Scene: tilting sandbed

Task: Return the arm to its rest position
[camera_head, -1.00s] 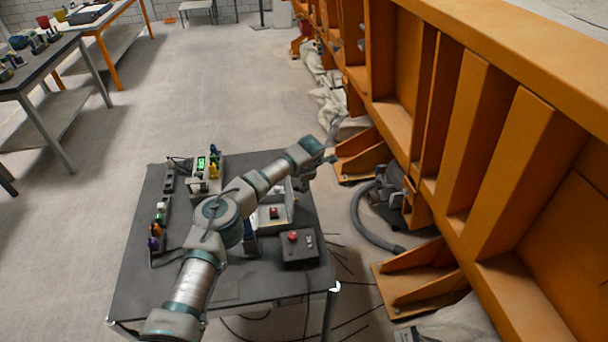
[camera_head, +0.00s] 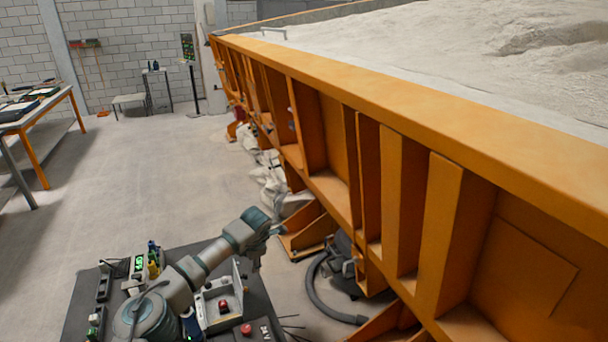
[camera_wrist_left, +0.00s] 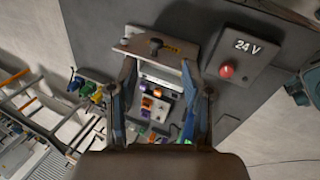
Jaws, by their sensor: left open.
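My left arm reaches in from the bottom left of the head view over the dark table (camera_head: 78,322). My left gripper (camera_head: 277,224) is at its far end, above the table's far right side, beside the orange wall. In the left wrist view the two fingers of my left gripper (camera_wrist_left: 160,82) stand apart. Nothing is held between them. A panel with coloured buttons (camera_wrist_left: 153,105) shows beyond the gap, apart from the fingers as far as I can tell. My right arm and gripper do not show.
The orange ribbed wall (camera_head: 340,75) of the sandbed runs along the right. A box marked 24 V (camera_wrist_left: 241,45) with a red button sits on the table. A grey hose (camera_head: 322,300) lies by the wall. Open floor (camera_head: 150,170) is at the left.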

